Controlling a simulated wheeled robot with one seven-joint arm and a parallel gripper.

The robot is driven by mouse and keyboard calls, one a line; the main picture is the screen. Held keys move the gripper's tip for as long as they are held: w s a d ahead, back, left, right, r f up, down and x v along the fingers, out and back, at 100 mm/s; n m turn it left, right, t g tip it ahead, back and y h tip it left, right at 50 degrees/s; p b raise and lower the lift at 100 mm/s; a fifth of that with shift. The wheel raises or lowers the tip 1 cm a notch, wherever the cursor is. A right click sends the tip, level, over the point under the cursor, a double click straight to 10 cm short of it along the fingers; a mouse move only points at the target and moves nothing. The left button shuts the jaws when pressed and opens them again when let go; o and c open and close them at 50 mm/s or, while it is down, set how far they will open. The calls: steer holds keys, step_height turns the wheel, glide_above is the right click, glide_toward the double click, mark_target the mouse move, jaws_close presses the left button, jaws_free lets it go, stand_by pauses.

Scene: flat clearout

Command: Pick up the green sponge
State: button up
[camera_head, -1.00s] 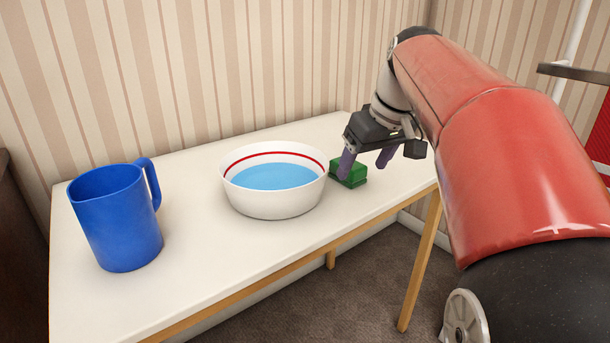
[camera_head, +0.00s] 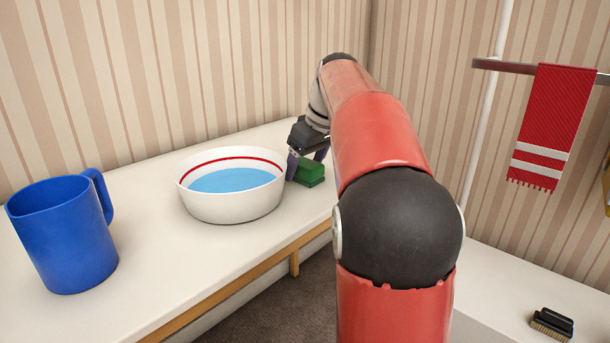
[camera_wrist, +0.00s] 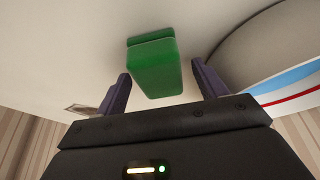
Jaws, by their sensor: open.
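The green sponge (camera_head: 309,173) lies on the white table just right of the bowl. In the wrist view the sponge (camera_wrist: 155,66) sits ahead of and between the two purple fingers. My gripper (camera_head: 306,160) is over the sponge, tilted down towards it. In the wrist view my gripper (camera_wrist: 160,88) is open, with a finger on each side of the sponge's near end and a gap to each. My arm hides part of the table to the right of the sponge.
A white bowl (camera_head: 232,207) with a red stripe and blue water stands close beside the sponge. A blue jug (camera_head: 62,240) stands at the left of the table (camera_head: 150,270). A red towel (camera_head: 553,125) hangs on a rail; a brush (camera_head: 552,323) lies on a lower white surface.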

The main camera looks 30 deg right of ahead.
mark_target(305, 162)
steer(key=shift+f, duration=0.1)
steer(key=c, duration=1.1)
step_height(305, 162, up, 20)
steer(key=p, duration=0.9)
